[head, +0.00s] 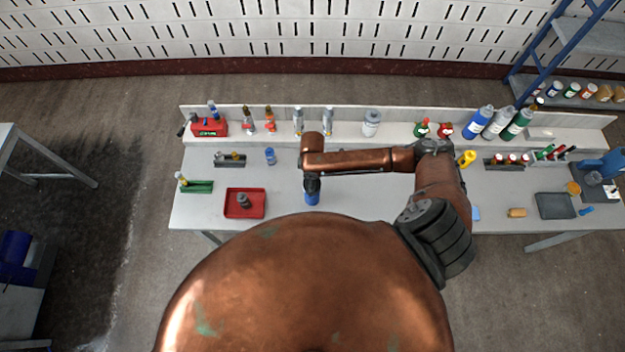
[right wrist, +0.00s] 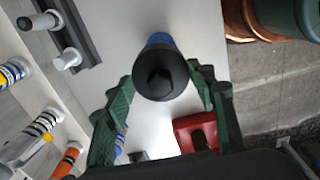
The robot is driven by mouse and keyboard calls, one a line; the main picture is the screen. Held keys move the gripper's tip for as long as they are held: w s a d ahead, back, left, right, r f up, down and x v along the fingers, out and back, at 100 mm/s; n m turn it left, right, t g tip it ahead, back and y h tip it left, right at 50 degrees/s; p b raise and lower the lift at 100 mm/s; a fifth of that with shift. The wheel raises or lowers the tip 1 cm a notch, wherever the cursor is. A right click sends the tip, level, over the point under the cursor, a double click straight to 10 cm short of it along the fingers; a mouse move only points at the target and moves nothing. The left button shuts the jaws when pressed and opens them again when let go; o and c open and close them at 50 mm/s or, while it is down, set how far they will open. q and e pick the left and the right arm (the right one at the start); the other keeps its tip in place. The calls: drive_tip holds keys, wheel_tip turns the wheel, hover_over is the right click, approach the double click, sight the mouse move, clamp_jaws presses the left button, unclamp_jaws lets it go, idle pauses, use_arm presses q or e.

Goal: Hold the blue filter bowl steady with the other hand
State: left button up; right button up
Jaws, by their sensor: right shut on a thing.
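The blue filter bowl (head: 312,198) stands on the bench near its front edge, left of the bench's middle. In the right wrist view the bowl's blue side (right wrist: 159,40) shows behind a round black top with a dark recess. My right gripper (head: 312,181) reaches across from the right and points down over the bowl. In the right wrist view its green-padded fingers (right wrist: 163,85) lie on either side of the black top, shut on the bowl. The fingertip contact is partly hidden. My left gripper is in neither view.
A red tray (head: 259,211) with a dark part stands to the left, also in the right wrist view (right wrist: 186,129). A small blue cylinder (head: 270,156) stands behind it. Bottles and tools line the back ledge (head: 345,130). The bench between bowl and tray is clear.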

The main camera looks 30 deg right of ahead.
drive_tip(key=shift+f+b, duration=0.6)
drive_tip(key=shift+f, duration=1.05)
drive_tip(key=o, duration=0.7)
drive_tip(key=c, duration=0.8)
drive_tip(key=o, duration=1.1)
drive_tip(key=shift+a+p, duration=0.1)
drive_tip(key=shift+p, duration=0.25)
drive_tip(key=shift+p, duration=0.4)
